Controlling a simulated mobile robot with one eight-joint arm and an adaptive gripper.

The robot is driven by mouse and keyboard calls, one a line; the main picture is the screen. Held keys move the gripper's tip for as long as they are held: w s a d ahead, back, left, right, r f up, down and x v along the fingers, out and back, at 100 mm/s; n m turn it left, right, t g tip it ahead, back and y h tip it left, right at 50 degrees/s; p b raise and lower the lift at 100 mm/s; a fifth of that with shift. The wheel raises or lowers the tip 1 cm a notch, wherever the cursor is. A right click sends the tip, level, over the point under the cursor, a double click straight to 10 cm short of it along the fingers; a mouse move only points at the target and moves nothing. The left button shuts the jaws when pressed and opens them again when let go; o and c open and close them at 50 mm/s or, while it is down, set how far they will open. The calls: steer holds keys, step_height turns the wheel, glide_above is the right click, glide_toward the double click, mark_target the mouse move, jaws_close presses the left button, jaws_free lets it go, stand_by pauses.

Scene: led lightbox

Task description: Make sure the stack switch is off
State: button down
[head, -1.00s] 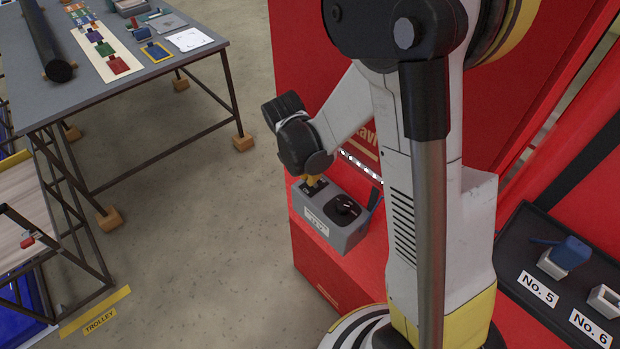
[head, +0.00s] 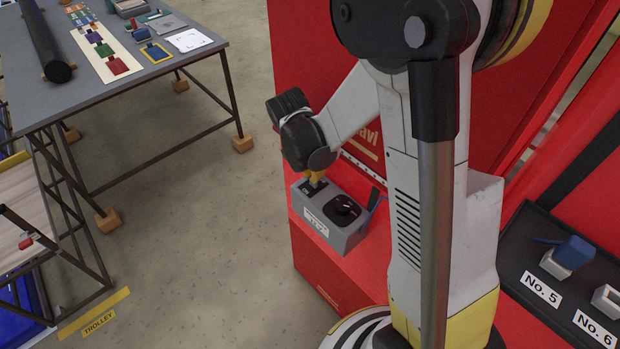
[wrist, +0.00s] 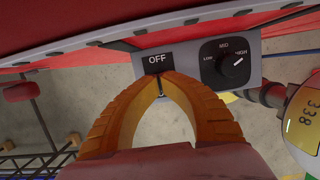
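The grey control box (head: 350,243) stands on a red ledge; it also shows in the wrist view (wrist: 188,64). Its black switch plate (wrist: 157,62) reads OFF above my fingertips. The switch's lower part is hidden behind them. A black knob (wrist: 229,62) beside it has its white pointer towards HIGH. My gripper (wrist: 161,76) has its yellow fingers shut, tips together, at the lower edge of the switch plate; contact cannot be told. In the head view my gripper (head: 316,179) is above the box's left end. The light strip (head: 362,168) behind the box looks unlit.
A red panel (head: 310,60) rises behind the box. At right, a dark tray holds labels No. 5 (head: 541,290) and No. 6 (head: 594,327). A grey table (head: 120,75) with cards is at left. The floor between is clear.

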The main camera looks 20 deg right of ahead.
steer(key=shift+s+a, duration=0.1)
steer(key=shift+a, duration=0.05)
steer(key=shift+a+r+p, duration=0.1)
steer(key=shift+r+p, duration=0.2)
steer(key=shift+r, duration=0.05)
steer(key=d+p+v, duration=0.1)
steer(key=p+v, duration=0.3)
steer(key=v, duration=0.2)
steer(key=shift+w+r, duration=0.2)
steer(key=shift+r, duration=0.05)
steer(key=shift+d+f, duration=0.1)
steer(key=s+a+f+m+t+y+b, duration=0.1)
steer(key=s+a+f+m+t+b, duration=0.1)
steer(key=s+m+b, duration=0.5)
steer(key=s+a+f+m+t+y+b, duration=0.1)
steer(key=s+f+m+t+b, duration=0.3)
steer(key=m+b, duration=1)
steer(key=s+a+f+b, duration=0.1)
steer(key=s+f+b, duration=0.1)
steer(key=s, duration=0.1)
steer(key=shift+a+m+y+b, duration=0.3)
steer(key=shift+b, duration=0.1)
